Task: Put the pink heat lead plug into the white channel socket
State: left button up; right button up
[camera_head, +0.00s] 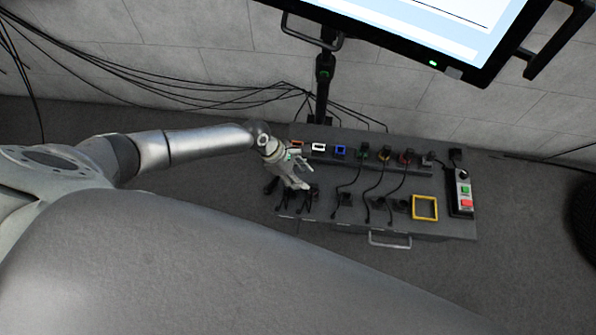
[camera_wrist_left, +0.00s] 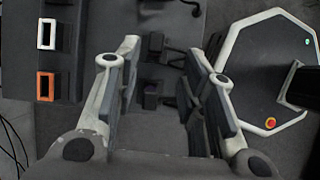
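The white channel socket (camera_head: 318,147) is a white-rimmed opening in the back row of the grey box. It also shows at the upper left of the left wrist view (camera_wrist_left: 47,34) and looks empty. My left gripper (camera_head: 297,182) is over the left end of the box, in front of the socket row. In the left wrist view its fingers (camera_wrist_left: 165,75) are apart, with dark plugs (camera_wrist_left: 152,100) visible beyond and between them. I cannot make out any pink on a plug, so I cannot tell which is the heat lead plug. My right gripper is out of view.
An orange socket (camera_wrist_left: 45,86) is beside the white one, and a blue socket (camera_head: 340,150) is on its other side. Several leads run across the box to the right. A yellow frame (camera_head: 425,208) and a button box (camera_head: 463,193) are at the right end. A monitor (camera_head: 440,35) overhangs behind.

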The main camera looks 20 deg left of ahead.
aim_at(312, 185)
pick_arm(q)
jog(key=shift+n, duration=0.4)
jog(key=b+x, duration=0.6)
jog(key=shift+w+a+f, duration=0.2)
jog(key=shift+b+x, duration=0.35)
jog(key=shift+x, duration=0.85)
grip_shut()
jog(key=shift+r, duration=0.1)
